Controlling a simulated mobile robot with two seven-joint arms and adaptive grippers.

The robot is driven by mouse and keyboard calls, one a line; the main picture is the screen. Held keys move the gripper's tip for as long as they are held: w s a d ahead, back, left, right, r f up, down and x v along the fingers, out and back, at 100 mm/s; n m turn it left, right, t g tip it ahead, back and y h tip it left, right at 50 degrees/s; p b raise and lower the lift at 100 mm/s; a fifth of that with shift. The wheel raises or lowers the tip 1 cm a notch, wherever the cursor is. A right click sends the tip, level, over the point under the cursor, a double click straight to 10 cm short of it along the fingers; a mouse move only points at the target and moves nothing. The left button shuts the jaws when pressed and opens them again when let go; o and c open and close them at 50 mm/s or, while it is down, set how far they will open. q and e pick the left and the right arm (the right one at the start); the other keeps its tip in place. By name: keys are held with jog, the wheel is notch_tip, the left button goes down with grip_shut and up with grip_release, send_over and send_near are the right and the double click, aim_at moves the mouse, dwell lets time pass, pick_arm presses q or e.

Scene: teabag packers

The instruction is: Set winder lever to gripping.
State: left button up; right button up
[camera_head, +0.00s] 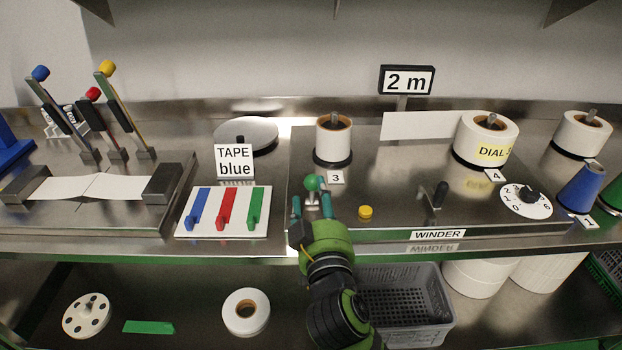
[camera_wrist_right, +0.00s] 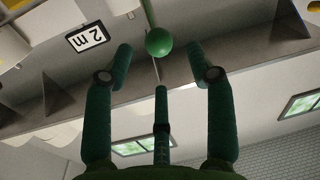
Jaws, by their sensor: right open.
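A lever with a green ball knob (camera_head: 311,183) stands at the left front of the winder plate (camera_head: 385,185). My right gripper (camera_head: 312,205) is open at this lever, its fingers apart on either side. In the right wrist view, the green ball (camera_wrist_right: 158,41) appears between and slightly beyond the open fingertips (camera_wrist_right: 165,65), with clear gaps to both. The lever's lower part is largely hidden by the gripper. A black-handled lever (camera_head: 439,195) stands further right on the plate, near the WINDER label (camera_head: 438,235). My left gripper is not in view.
A yellow button (camera_head: 365,211) lies just right of my right gripper. Paper roll 3 (camera_head: 333,139) stands behind it. The colour-bar board (camera_head: 222,212) is to the left, a dial (camera_head: 527,201) to the right. A grey crate (camera_head: 405,305) sits below the counter edge.

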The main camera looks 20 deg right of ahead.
aim_at(314, 186)
jog(key=w, duration=0.2)
jog(key=w+d+p, duration=0.1)
jog(key=w, duration=0.2)
jog(key=shift+w, duration=0.5)
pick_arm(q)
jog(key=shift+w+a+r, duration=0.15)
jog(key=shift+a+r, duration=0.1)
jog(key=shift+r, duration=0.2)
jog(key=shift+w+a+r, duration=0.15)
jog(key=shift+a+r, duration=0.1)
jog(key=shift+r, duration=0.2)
pick_arm(e)
grip_shut()
